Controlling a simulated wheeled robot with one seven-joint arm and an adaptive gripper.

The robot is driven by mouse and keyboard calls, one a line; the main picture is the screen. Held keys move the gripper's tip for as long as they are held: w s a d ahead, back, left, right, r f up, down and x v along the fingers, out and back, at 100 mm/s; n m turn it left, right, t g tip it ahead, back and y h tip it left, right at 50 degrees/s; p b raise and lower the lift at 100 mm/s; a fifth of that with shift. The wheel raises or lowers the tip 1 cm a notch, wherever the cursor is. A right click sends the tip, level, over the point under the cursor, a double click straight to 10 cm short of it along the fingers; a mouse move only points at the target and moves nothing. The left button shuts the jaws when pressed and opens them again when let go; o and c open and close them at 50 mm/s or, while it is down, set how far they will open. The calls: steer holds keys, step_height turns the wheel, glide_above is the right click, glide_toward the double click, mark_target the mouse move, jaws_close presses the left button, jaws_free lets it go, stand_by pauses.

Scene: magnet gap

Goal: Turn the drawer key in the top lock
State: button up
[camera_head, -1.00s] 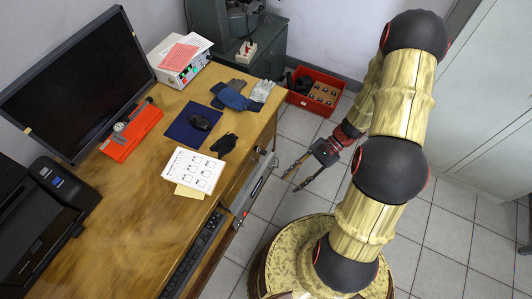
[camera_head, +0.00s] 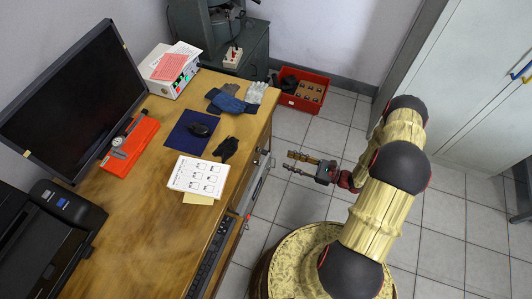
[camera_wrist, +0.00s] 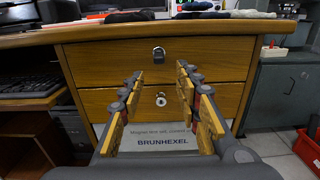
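In the wrist view the wooden top drawer (camera_wrist: 220,58) faces me. A grey metal piece, apparently the drawer key in the top lock (camera_wrist: 158,53), sits at its upper middle. A second round lock (camera_wrist: 160,99) is on the lower drawer (camera_wrist: 100,103). My gripper (camera_wrist: 157,80) is open and empty, its two wood-coloured fingers apart. In the wrist view the top lock appears just above and between the fingertips; they do not appear to touch it. In the head view my gripper (camera_head: 288,161) points left at the desk's drawer side, with a small gap before it.
The desk top (camera_head: 150,215) overhangs the drawers. A keyboard (camera_head: 210,258) is left of the drawers. A red crate (camera_head: 303,91) stands on the floor beyond. The tiled floor around my gripper is clear.

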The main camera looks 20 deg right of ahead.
mark_target(261, 151)
steer(key=x, duration=0.9)
steer(key=shift+w+a, duration=0.15)
steer(key=shift+a, duration=0.15)
jaws_close()
stand_by(0.8)
